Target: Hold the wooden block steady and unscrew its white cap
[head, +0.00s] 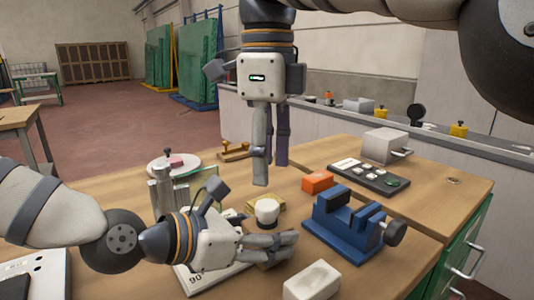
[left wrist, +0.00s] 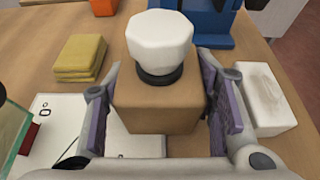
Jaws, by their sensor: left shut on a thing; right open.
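The wooden block (left wrist: 155,112) stands between the two fingers of my left gripper (head: 284,246), which is shut on it. In the head view the left gripper hides most of the block. The white cap (head: 267,211) sits on a dark neck on top of the block; it shows whole in the left wrist view (left wrist: 160,42), faceted and upright. My right gripper (head: 271,174) points down, open and empty, above and behind the cap in the head view. Its fingers are apart from the cap.
A blue vise (head: 340,222) stands right of the block, with an orange box (head: 318,181) behind it. A white block (head: 312,281) lies in front. Yellow cloths (left wrist: 80,57) lie beside the block. A metal fixture (head: 165,191) stands at left, and a dark button panel (head: 370,178) lies at right.

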